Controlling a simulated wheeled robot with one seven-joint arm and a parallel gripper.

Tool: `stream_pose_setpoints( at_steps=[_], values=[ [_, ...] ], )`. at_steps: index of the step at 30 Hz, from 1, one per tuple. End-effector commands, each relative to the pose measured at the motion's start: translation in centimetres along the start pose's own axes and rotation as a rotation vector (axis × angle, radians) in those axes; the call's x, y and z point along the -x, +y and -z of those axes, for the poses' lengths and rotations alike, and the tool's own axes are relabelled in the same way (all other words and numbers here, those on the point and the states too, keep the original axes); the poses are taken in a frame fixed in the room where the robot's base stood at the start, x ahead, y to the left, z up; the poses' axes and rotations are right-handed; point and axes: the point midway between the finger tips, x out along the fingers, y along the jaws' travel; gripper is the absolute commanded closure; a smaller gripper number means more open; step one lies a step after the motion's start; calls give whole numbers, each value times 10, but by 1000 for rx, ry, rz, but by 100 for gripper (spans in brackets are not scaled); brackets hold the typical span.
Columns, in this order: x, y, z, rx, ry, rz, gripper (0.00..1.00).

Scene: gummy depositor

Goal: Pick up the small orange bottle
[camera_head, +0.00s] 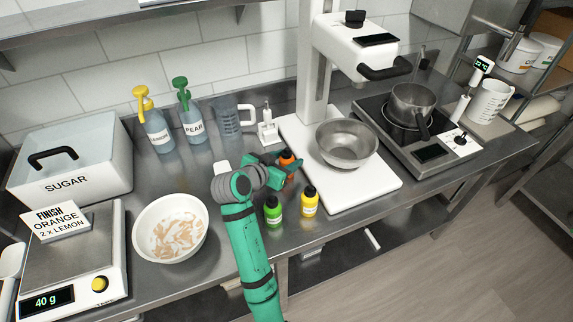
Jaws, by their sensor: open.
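The small orange bottle (287,157) stands behind the green and yellow bottles, at the left edge of the mixer's white base. It has a dark cap, and its lower part is partly hidden by my gripper. My gripper (282,171) is open at the end of my green arm, right at the orange bottle. The fingers appear to be on either side of it or just in front; I cannot tell if they touch it.
A green bottle (272,211) and a yellow bottle (308,202) stand close in front. A metal bowl (347,147) sits on the mixer base (375,187) to the right. A white bowl (140,232) is left of my arm. Lemon (157,134) and pear (193,124) pump bottles stand behind.

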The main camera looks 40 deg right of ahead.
Motion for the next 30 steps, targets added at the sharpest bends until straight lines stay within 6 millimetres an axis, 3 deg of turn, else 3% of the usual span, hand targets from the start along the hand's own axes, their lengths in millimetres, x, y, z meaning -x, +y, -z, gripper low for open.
stream_pose_setpoints(
  at_steps=[5, 9, 20, 30],
  values=[
    [0, 0, 0, 0, 0, 0, 53],
    [0, 0, 0, 0, 0, 0, 87],
    [3, -1, 6, -1, 2, 1, 87],
    [29, -1, 59, -4, 4, 2, 87]
  ],
)
